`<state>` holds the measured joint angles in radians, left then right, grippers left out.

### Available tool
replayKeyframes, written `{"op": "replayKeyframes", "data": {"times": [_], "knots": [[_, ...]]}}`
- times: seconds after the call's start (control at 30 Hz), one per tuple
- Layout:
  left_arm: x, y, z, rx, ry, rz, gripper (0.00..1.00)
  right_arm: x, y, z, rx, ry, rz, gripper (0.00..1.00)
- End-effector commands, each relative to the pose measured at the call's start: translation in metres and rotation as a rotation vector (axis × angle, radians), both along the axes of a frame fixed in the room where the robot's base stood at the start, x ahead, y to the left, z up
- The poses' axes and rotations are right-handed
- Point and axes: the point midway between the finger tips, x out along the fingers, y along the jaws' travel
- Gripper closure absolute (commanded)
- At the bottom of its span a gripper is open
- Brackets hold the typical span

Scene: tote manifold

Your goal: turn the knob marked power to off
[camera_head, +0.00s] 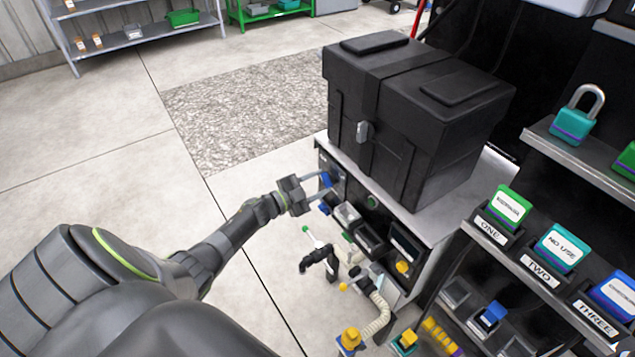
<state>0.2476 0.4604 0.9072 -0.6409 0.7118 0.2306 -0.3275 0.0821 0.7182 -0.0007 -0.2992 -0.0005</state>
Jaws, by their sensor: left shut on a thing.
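My left gripper (318,187) reaches in from the left to the front panel of the cabinet (440,222). Its fingers are shut on a small blue knob (327,179) near the panel's upper left corner. The fingers partly cover the knob, and its marking and pointer are too small to read. A second small blue part (324,208) shows just below the fingers. A round green part (372,201) sits further right on the panel. I cannot read a power label or an off mark. My right gripper is not in view.
A black tote (408,125) stands on the cabinet. Below the panel are a black fitting (318,262) and a ribbed beige hose (378,312). At right, a rack holds coloured blocks and a teal padlock (572,122). The floor at left is clear.

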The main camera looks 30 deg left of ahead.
Motion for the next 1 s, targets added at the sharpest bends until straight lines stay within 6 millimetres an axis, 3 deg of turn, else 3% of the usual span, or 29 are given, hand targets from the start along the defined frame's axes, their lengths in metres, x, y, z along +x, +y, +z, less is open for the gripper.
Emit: {"op": "replayKeyframes", "data": {"times": [0.43,0.47,0.6,1.0], "knots": [[-0.0006,0.0001,-0.0013,-0.012,0.007,0.001,0.81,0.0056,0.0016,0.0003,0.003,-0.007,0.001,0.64],[-0.0006,0.0002,-0.0013,-0.012,0.007,0.001,0.54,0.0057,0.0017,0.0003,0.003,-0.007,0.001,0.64],[-0.0005,0.0001,-0.0011,-0.011,0.006,0.001,0.36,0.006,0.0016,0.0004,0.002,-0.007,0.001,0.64],[-0.0073,0.0036,-0.0009,-0.008,0.005,0.001,0.36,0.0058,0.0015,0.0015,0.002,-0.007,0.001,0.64]]}}
